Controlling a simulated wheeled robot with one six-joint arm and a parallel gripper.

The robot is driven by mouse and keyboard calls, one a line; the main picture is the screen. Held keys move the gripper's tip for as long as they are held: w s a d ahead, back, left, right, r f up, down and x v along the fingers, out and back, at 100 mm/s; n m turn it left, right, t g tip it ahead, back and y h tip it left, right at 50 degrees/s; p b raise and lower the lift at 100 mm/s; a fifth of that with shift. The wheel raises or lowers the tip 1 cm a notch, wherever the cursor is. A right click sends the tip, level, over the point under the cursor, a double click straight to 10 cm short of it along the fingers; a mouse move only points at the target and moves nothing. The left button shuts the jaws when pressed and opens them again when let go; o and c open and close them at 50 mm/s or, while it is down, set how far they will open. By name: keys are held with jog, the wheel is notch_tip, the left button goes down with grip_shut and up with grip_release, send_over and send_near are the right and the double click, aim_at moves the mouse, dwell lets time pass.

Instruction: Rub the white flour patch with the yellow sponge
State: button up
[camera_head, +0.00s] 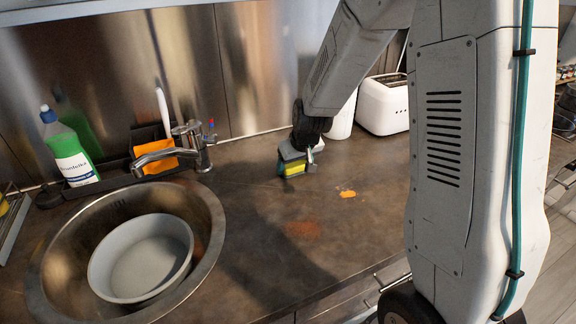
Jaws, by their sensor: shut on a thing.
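My gripper (296,157) is over the counter, right of the tap, and is shut on the yellow sponge (293,169). The sponge shows a yellow body with green on it, partly covered by the fingers. It is low, at or just above the counter; I cannot tell whether it touches. I cannot make out a white flour patch for certain. A small white spot shows just right of the gripper, but it is too small to tell what it is. My arm hides part of the counter.
An orange patch (347,193) and a reddish stain (302,228) lie on the counter (250,190). The sink (207,215) with a grey bowl (140,258), the tap (190,140) and a green bottle (70,150) are left. A white toaster (383,105) stands behind, right.

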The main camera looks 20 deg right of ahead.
aim_at(272, 176)
jog(key=shift+s+d+f, duration=0.1)
jog(key=shift+d, duration=0.6)
jog(key=shift+s+d+f, duration=0.1)
jog(key=shift+d, duration=0.6)
jog(key=shift+d+r, duration=0.2)
jog(key=shift+d, duration=0.45)
jog(key=shift+w+a, duration=0.1)
jog(key=shift+a+r, duration=0.15)
jog(key=shift+a, duration=1.7)
jog(key=shift+a+f, duration=0.2)
jog(key=shift+a, duration=2.65)
jog(key=shift+a+f, duration=0.15)
jog(key=shift+a, duration=0.6)
jog(key=shift+r, duration=3.1)
